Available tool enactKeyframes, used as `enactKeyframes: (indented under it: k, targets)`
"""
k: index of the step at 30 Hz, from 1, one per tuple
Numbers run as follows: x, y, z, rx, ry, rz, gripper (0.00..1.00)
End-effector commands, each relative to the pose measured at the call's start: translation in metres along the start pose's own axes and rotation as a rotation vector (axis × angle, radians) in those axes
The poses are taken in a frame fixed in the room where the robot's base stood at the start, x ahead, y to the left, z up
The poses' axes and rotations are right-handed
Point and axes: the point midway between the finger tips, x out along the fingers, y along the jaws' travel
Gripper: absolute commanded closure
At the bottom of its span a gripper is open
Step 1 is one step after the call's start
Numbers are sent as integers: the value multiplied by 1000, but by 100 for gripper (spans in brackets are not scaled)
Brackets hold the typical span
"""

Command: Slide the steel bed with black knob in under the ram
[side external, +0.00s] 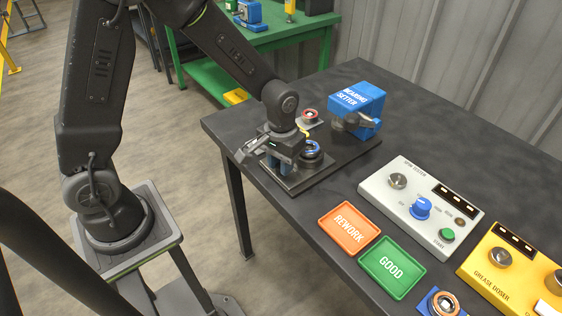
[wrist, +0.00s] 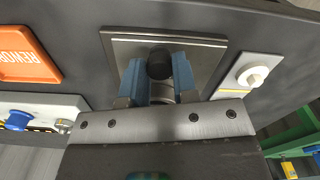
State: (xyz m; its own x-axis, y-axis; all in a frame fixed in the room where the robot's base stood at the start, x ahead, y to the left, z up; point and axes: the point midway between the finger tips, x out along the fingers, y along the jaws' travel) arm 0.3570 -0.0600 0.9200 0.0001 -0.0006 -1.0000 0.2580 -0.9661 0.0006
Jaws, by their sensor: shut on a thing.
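The steel bed (wrist: 210,52) is a square plate in the wrist view. Its black knob (wrist: 159,64) stands between the blue fingers of my gripper (wrist: 158,82), which is shut on it. In the side view my gripper (side external: 284,163) is low over the front left end of the dark base plate (side external: 308,182), beside a dark round part with a blue ring (side external: 312,150). The blue press marked BEARING SETTER (side external: 357,103) stands at the back right end of that plate, apart from my gripper. Its ram is hard to make out; my wrist hides most of the bed.
A small pale stand with a red-ringed part (side external: 310,116) is behind my gripper. The orange REWORK tray (side external: 349,229), green GOOD tray (side external: 392,267), grey tester (side external: 421,207) and yellow doser (side external: 515,268) lie along the table to the front right. Bare table lies left of the press.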

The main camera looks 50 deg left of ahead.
Motion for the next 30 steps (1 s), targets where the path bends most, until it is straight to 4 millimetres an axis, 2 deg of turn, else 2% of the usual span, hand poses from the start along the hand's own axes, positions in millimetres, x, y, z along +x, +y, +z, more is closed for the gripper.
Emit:
enactKeyframes:
  k: [1, 6, 14, 17, 24, 30]
  targets:
    - [0, 0, 0, 0, 0, 1, 85]
    - [0, 0, 0, 0, 1, 1, 100]
    - [0, 1, -2, 0, 1, 1, 100]
    - [0, 4, -13, -1, 0, 1, 100]
    - [0, 17, -64, -1, 2, 1, 100]
    - [0, 26, -96, -1, 2, 1, 100]
